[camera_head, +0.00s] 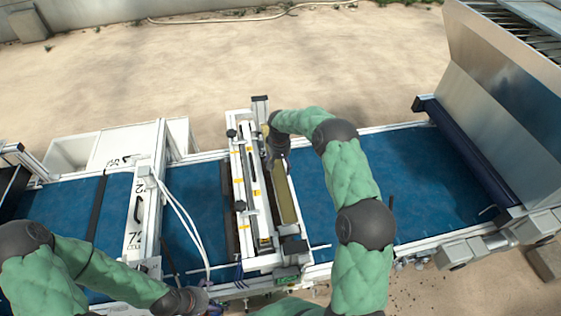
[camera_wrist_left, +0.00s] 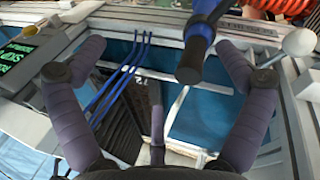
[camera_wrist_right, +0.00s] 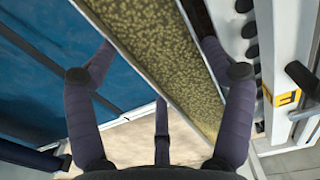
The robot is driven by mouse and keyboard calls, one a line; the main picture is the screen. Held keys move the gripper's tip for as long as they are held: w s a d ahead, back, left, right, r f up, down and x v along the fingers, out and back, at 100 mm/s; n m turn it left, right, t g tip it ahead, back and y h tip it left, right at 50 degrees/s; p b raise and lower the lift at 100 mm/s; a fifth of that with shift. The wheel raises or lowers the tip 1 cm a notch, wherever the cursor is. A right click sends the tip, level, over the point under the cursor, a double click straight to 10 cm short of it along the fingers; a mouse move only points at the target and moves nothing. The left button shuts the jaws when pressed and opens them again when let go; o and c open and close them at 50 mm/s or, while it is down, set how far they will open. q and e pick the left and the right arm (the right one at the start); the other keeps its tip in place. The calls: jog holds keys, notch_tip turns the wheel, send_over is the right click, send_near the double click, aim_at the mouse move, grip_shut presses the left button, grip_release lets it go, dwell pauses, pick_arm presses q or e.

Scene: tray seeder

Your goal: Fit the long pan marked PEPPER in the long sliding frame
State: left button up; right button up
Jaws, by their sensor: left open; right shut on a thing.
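The long narrow pan (camera_head: 287,198), filled with small olive-yellow grains, lies lengthwise along the right side of the white frame assembly (camera_head: 240,180) in the head view. No PEPPER marking is legible. My right gripper (camera_head: 278,158) is shut on the pan near its far end. In the right wrist view the pan (camera_wrist_right: 165,50) runs between the fingers, beside the assembly's white rail (camera_wrist_right: 300,75). I cannot tell whether the pan rests in the sliding frame or is held above it. My left gripper (camera_head: 190,300) is open at the near edge; its fingers (camera_wrist_left: 160,50) show empty space between them.
A blue belt (camera_head: 420,180) runs under the assembly. A metal hopper (camera_head: 490,90) stands at the right. In the left wrist view, a dark cylinder with a blue collar (camera_wrist_left: 192,62), a ball-ended lever (camera_wrist_left: 298,42) and a display (camera_wrist_left: 20,60) are close to the left fingers.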

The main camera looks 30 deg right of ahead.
aim_at(279, 168)
jog(key=shift+f, duration=0.8)
jog(key=shift+f+b, duration=1.6)
jog(key=shift+b, duration=0.25)
jog(key=shift+f, duration=0.15)
jog(key=o, duration=1)
jog(key=shift+a, duration=0.1)
jog(key=shift+o, duration=0.2)
notch_tip(279, 168, up, 12)
jog(key=shift+f, duration=0.1)
